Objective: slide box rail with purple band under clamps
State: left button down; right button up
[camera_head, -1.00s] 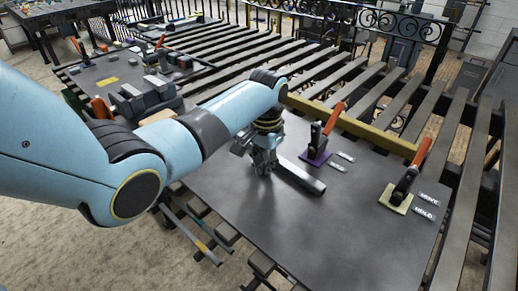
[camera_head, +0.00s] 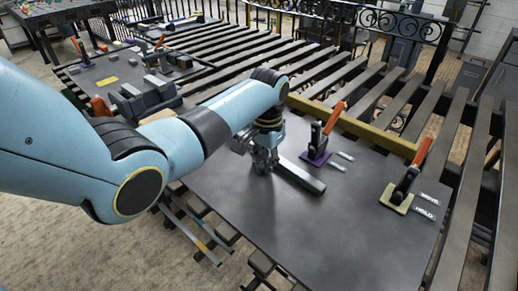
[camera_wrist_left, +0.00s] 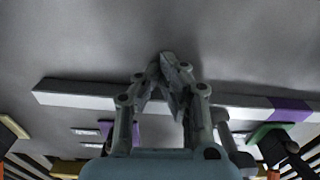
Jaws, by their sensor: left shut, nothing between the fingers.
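The box rail (camera_head: 303,178) is a grey bar lying on the dark table plate; its far part is hidden behind my left gripper. In the left wrist view the rail (camera_wrist_left: 75,93) runs across the picture, with the purple band (camera_wrist_left: 291,109) near the right edge. My left gripper (camera_head: 262,168) is shut and empty at the rail, its fingertips (camera_wrist_left: 168,66) on the side away from the clamps; contact is unclear. One clamp (camera_head: 317,146) has a purple base, another (camera_head: 402,188) a cream base, both with raised orange handles. A green base (camera_wrist_left: 271,131) shows in the wrist view. My right gripper is not in view.
A long yellow bar (camera_head: 350,122) runs behind the clamps. Small label plates (camera_head: 425,213) lie beside them. Dark slats (camera_head: 460,180) surround the plate. The front of the plate (camera_head: 330,240) is clear. Grey blocks (camera_head: 140,97) stand at the back left.

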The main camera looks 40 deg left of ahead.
pick_arm(q)
jog(key=shift+w+d+b, duration=0.1)
jog(key=shift+w+b, duration=0.4)
jog(key=shift+w, duration=0.35)
jog(key=shift+s+r+p, duration=0.1)
jog(key=shift+s+p, duration=0.75)
jog(key=shift+p, duration=0.35)
jog(key=shift+s+p, duration=0.35)
